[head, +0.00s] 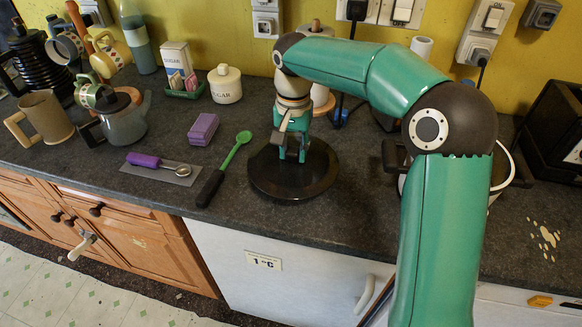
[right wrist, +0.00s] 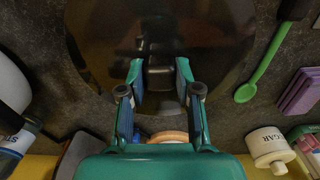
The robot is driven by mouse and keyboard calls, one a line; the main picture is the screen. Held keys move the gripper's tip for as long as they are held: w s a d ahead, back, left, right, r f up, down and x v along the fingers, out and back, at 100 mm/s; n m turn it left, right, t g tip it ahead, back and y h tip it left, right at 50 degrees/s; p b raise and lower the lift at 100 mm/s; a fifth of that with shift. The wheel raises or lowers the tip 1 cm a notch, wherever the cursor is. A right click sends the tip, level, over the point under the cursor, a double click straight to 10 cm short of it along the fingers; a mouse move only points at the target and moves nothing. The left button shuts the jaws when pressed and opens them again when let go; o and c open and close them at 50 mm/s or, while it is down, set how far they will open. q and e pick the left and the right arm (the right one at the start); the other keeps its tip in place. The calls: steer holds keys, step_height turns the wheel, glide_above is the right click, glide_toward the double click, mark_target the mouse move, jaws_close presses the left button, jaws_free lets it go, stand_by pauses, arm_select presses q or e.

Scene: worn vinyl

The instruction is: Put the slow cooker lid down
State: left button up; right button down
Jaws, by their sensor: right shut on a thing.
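The slow cooker lid (head: 293,186) is a dark, glossy round disc at the middle of the worktop, near the front edge. It looks level and at or very close to the surface; I cannot tell whether it touches. My right gripper (head: 292,152) reaches down over its centre and is shut on its black knob. In the right wrist view the lid (right wrist: 215,30) fills the top, with the knob between the fingers of the gripper (right wrist: 158,74). The slow cooker (head: 503,172) stands to the right, mostly hidden behind my arm. My left gripper is not in view.
A green spoon (head: 234,150) with a black handle lies just left of the lid. A toaster (head: 556,125) stands far right.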

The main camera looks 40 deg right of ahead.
mark_target(293, 166)
steer(key=shift+f, duration=2.55)
steer(key=shift+f, duration=0.1)
steer(key=c, duration=0.8)
jaws_free()
step_height(293, 166, up, 12)
steer(key=shift+r+p, duration=0.1)
steer(key=shift+p, duration=0.3)
